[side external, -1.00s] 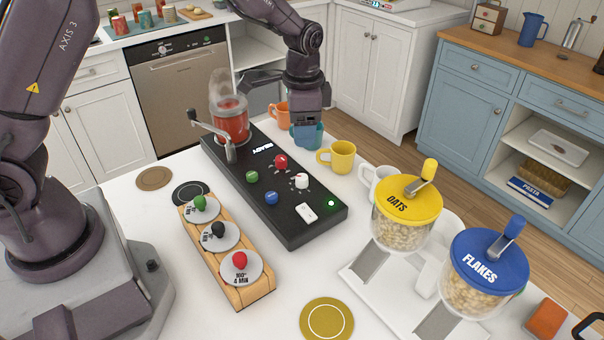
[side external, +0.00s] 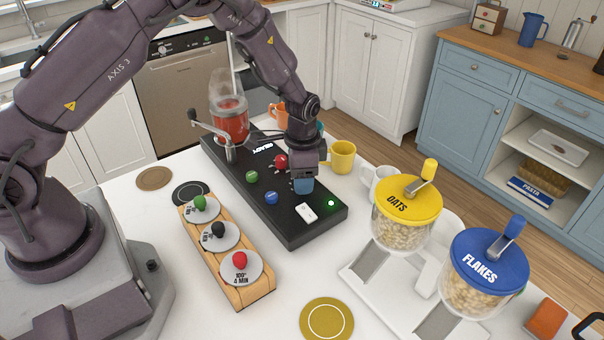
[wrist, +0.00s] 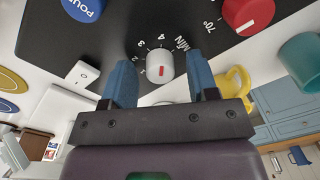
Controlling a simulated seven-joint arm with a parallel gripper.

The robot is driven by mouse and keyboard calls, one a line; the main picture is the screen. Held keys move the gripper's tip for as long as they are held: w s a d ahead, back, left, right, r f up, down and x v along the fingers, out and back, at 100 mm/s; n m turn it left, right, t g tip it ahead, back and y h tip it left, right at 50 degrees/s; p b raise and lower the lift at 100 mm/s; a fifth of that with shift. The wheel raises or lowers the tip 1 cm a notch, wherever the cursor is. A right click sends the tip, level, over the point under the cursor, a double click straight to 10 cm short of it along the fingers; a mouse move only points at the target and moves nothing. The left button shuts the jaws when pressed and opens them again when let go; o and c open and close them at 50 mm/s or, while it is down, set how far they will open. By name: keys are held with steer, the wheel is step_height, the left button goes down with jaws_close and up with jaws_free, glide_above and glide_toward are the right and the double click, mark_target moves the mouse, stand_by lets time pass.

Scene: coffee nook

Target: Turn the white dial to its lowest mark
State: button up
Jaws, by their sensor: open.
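The white dial (wrist: 154,61) shows in the wrist view on a black control panel (side external: 238,170), with a short red mark on its top. Small printed numbers and the word MIN curve around its far side; which mark it points to is hard to tell. My gripper (wrist: 161,67) is open, its two blue fingers to the left and right of the dial, with visible gaps. In the side external view my gripper (side external: 302,184) is low over the panel and hides the dial.
Beside the dial are a red knob (wrist: 248,12), a blue knob (side external: 271,198), a green knob (side external: 252,177) and a white rocker switch (side external: 306,212). A green light (side external: 331,203) glows.

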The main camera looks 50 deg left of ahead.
steer(key=c, duration=0.9)
